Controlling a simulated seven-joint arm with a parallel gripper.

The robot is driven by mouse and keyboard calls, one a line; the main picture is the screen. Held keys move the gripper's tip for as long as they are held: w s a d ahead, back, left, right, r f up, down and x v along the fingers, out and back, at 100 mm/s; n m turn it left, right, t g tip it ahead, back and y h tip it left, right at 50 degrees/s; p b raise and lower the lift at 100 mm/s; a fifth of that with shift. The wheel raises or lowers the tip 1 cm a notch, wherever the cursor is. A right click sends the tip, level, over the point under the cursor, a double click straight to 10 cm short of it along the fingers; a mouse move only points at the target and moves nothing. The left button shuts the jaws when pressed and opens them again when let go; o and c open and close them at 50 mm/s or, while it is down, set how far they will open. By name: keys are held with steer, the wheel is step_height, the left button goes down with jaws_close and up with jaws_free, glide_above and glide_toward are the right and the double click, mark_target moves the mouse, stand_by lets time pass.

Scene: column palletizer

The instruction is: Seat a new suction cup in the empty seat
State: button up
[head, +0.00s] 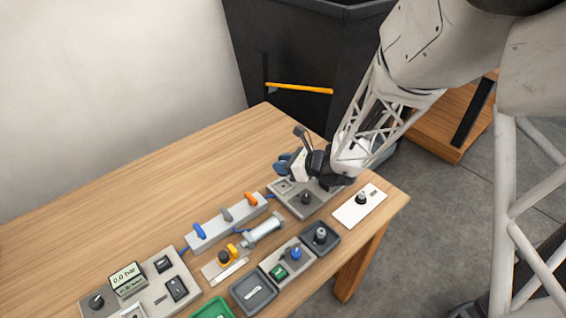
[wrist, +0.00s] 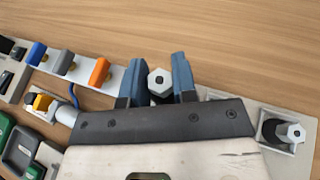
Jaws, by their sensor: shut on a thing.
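My gripper (head: 283,163) is above the far left end of a grey plate (head: 318,205). The cup's lower part is hidden. The plate has a pale square spot (head: 284,187) beneath the gripper; I cannot tell whether it is an empty seat. A black cup (head: 306,199) stands on the plate. In the wrist view a dark cup with a hexagonal metal top (wrist: 290,132) sits in a square recess at the right.
A white card (head: 343,213) with a black-and-metal piece lies to the right. A block with blue, grey and orange levers (head: 228,222), a cylinder (head: 264,230) and several small trays (head: 240,292) crowd the front. The table's back left is clear.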

steer(key=shift+f, duration=2.6)
steer(key=shift+f, duration=0.25)
stand_by(3.1)
steer(key=shift+r, duration=0.7)
stand_by(1.3)
